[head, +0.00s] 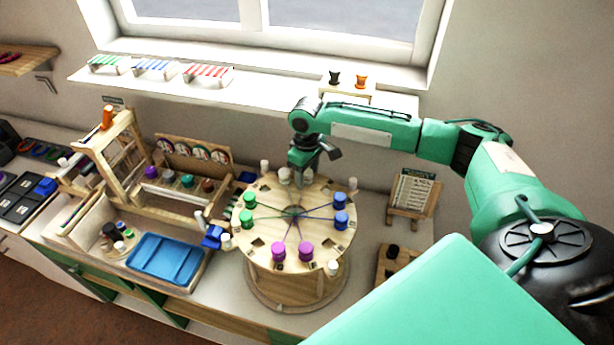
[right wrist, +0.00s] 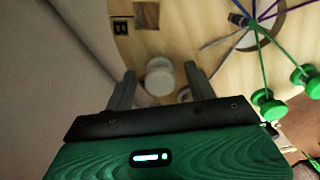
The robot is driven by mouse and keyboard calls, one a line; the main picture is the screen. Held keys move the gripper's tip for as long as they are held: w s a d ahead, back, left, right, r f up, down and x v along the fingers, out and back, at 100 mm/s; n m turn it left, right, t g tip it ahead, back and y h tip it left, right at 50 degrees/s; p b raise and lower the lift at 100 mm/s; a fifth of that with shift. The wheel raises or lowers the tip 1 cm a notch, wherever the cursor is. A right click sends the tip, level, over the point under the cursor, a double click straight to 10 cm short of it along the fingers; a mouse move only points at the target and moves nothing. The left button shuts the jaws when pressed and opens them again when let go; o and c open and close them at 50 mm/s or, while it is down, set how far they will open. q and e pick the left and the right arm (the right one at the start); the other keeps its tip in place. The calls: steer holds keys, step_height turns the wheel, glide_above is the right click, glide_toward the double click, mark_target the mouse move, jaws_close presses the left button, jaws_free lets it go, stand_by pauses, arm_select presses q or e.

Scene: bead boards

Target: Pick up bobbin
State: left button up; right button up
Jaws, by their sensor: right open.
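A round wooden board (head: 270,225) on a drum-like stand holds pairs of green (head: 248,200), blue (head: 340,201) and purple (head: 278,251) bobbins, with threads running to its centre. White bobbins stand near its far edge. My right gripper (head: 299,172) is over that far edge, pointing down. In the right wrist view, my open right gripper (right wrist: 161,88) has one finger on each side of a white bobbin (right wrist: 159,76), with gaps visible. A second white piece shows partly beside the right finger. The bobbin's lower part is hidden by the gripper body. My left gripper is not in view.
A blue tray (head: 168,258) and a wooden rack (head: 120,155) stand left of the board. A small sign stand (head: 412,192) and a block with a black piece (head: 393,251) are at right. The window shelf (head: 260,98) runs behind the arm.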

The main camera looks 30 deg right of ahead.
steer(key=shift+c, duration=0.3)
steer(key=c, duration=1)
steer(key=shift+r, duration=0.1)
